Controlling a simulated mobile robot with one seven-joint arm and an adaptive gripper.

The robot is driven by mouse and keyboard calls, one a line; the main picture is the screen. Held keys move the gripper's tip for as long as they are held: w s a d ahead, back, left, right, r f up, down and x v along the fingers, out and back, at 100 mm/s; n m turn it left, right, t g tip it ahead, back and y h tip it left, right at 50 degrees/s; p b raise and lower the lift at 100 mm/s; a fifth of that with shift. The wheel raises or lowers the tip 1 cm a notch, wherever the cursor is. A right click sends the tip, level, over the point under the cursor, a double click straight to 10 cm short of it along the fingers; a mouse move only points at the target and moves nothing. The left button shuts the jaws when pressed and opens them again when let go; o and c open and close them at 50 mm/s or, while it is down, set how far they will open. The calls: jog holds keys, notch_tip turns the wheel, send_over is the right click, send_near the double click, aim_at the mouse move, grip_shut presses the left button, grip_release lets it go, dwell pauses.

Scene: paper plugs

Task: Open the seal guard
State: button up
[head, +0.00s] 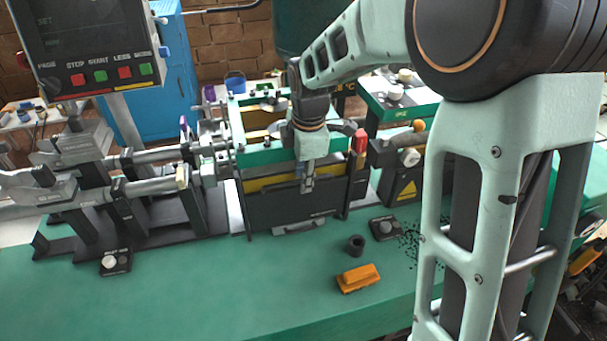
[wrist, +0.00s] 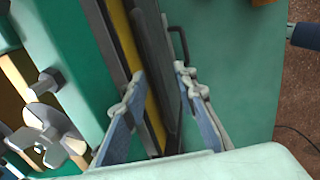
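The dark flat panel (head: 280,208) on the front of the green-framed machine looks like the seal guard. It stands upright, with a yellow strip (head: 262,184) behind its top edge. My gripper (head: 307,184) points down at the panel's upper edge, right of its middle. In the wrist view my gripper (wrist: 160,75) has its two fingers apart, with the dark panel edge (wrist: 155,50) and the yellow strip (wrist: 147,75) seen between them. I cannot tell whether a finger touches the panel. A thin dark handle (wrist: 183,45) shows beyond the right finger.
A pale bar (head: 300,227) lies at the panel's foot. An orange block (head: 358,278), a black ring (head: 355,245) and a knob box (head: 384,228) sit on the green table (head: 220,290). A red-topped post (head: 359,145) stands right of my gripper. The front-left table is mostly clear.

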jog(key=shift+r, duration=0.15)
jog(key=shift+r, duration=0.3)
notch_tip(320, 180, up, 11)
jog(key=s, duration=0.2)
jog(key=shift+d, duration=0.3)
jog(key=shift+s, duration=0.1)
